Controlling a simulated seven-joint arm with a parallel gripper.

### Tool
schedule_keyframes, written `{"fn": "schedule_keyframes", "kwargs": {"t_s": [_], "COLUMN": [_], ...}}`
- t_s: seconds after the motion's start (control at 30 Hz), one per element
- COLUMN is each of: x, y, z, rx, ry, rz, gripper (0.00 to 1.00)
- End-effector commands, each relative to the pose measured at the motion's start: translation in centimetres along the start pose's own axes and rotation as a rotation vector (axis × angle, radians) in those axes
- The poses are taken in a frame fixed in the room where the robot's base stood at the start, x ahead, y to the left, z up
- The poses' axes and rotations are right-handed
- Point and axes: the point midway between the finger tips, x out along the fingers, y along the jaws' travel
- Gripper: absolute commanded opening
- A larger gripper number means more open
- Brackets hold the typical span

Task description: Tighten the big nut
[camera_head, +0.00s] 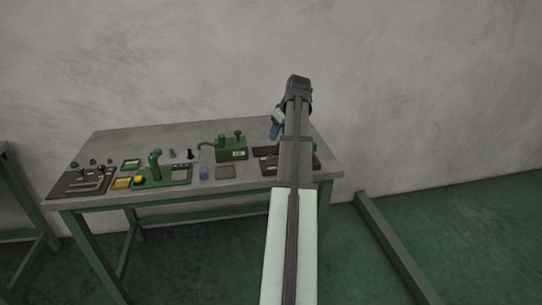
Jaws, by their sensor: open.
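My arm reaches from the bottom of the view over the right end of the table. Its wrist bends down there. My gripper (274,132) shows only as a small, partly covered blue and dark shape above the table's back right part; it is open. Its fingertips are too small to make out. A dark fixture (267,163) sits below it on the table, partly hidden behind my arm. I cannot pick out the big nut in this view; it may be too small or covered by the arm.
The grey table (140,141) has a green frame. The wall is close behind.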

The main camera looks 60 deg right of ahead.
Motion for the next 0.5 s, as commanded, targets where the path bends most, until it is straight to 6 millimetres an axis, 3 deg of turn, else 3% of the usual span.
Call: {"fn": "schedule_keyframes", "kwargs": {"t_s": [0.17, 0.5], "x": [1.7, 7.3], "y": [0.0, 0.0], "z": [0.1, 0.1], "rx": [0.006, 0.005], "ry": [-0.003, -0.005], "rz": [0.001, 0.0], "gripper": [0.53, 0.53]}}
